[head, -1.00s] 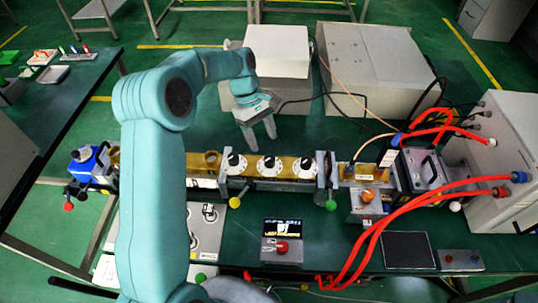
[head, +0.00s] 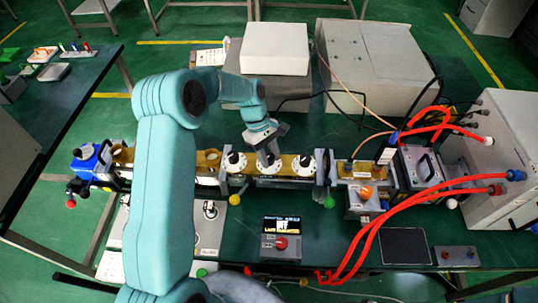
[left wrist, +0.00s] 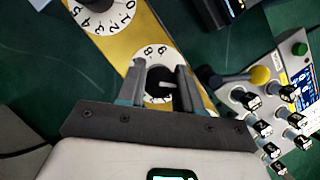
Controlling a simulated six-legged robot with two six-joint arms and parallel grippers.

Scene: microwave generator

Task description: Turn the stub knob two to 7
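Three stub knobs on white numbered dials sit in a row on the brass waveguide (head: 207,160). In the head view I see the left knob (head: 234,161) and the right knob (head: 304,163). The middle knob, number two in the row, is mostly hidden behind my left gripper (head: 268,157). In the left wrist view my left gripper (left wrist: 161,84) is open, with one finger on each side of the middle dark knob (left wrist: 159,82) and its white pointer. My right gripper is not in view.
A neighbouring dial (left wrist: 103,12) lies close by. A yellow-green ball handle (head: 234,200) and a green ball handle (head: 329,202) stand in front of the row. Red hoses (head: 378,228) run at the right. A small display box (head: 282,246) stands in front.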

